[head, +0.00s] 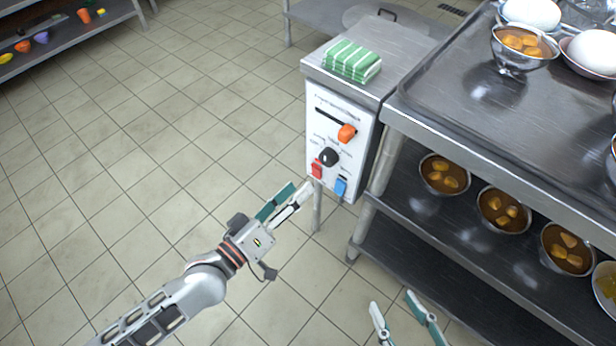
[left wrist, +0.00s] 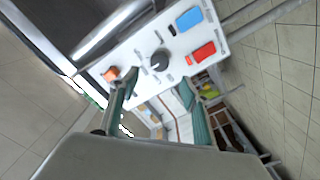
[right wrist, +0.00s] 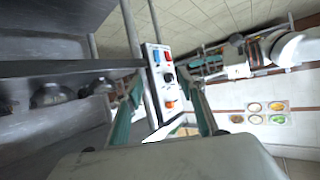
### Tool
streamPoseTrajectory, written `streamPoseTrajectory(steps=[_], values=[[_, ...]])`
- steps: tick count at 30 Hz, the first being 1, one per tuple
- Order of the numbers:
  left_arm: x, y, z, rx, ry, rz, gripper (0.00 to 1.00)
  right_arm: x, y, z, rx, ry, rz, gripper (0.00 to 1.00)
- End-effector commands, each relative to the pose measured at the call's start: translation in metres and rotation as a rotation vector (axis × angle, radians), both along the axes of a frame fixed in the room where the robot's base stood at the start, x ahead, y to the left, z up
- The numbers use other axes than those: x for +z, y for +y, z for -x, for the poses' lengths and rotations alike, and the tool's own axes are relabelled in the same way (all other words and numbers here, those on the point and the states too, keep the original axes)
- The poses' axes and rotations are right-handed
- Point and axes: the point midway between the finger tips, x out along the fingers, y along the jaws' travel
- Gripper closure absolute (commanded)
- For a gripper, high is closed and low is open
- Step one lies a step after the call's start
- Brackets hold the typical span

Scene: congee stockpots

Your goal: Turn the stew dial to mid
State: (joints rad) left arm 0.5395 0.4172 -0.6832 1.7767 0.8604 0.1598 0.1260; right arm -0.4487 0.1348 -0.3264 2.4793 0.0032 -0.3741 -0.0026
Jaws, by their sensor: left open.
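The white control panel (head: 322,113) is on the front of a steel cabinet. Its black round dial (head: 328,157) sits between an orange slider knob (head: 347,133) above and red (head: 317,169) and blue (head: 340,186) switches below. The labels are too small to read. My left gripper (head: 302,187) is open and empty, just in front of and below-left of the dial. In the left wrist view the dial (left wrist: 160,60) shows ahead between the fingertips, apart from them. My right gripper (head: 391,302) is open and empty, low near the front, away from the panel.
A green striped cloth (head: 352,60) lies on the cabinet. To the right, a steel table (head: 440,75) holds bowls and eggs, and its lower shelf (head: 420,215) holds several bowls of stew. Tiled floor (head: 190,110) is clear on the left.

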Motion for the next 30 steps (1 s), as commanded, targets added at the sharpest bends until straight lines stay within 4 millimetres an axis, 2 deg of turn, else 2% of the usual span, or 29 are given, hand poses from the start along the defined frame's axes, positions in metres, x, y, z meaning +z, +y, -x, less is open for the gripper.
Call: streamPoseTrajectory(steps=[7, 24, 26, 27, 29, 30], values=[[0.000, 0.012, 0.016, 0.001, 0.000, 0.001, 0.53, 0.000, 0.000, 0.000, 0.000, 0.000, 0.000, 0.60], [0.001, 0.012, 0.016, 0.001, -0.002, 0.001, 0.53, 0.000, 0.000, 0.000, 0.000, 0.000, 0.001, 0.60], [0.009, 0.012, 0.013, 0.001, -0.012, 0.001, 0.53, 0.001, -0.001, 0.000, 0.002, -0.003, 0.005, 0.60], [0.019, 0.012, 0.010, 0.001, -0.027, 0.001, 0.53, 0.003, -0.002, -0.001, 0.002, -0.005, 0.012, 0.60], [0.044, 0.012, 0.002, 0.001, -0.061, 0.001, 0.53, 0.005, -0.004, -0.001, 0.005, -0.010, 0.028, 0.60], [0.067, 0.012, -0.004, 0.001, -0.091, 0.002, 0.53, 0.007, -0.007, -0.002, 0.007, -0.013, 0.044, 0.60]])
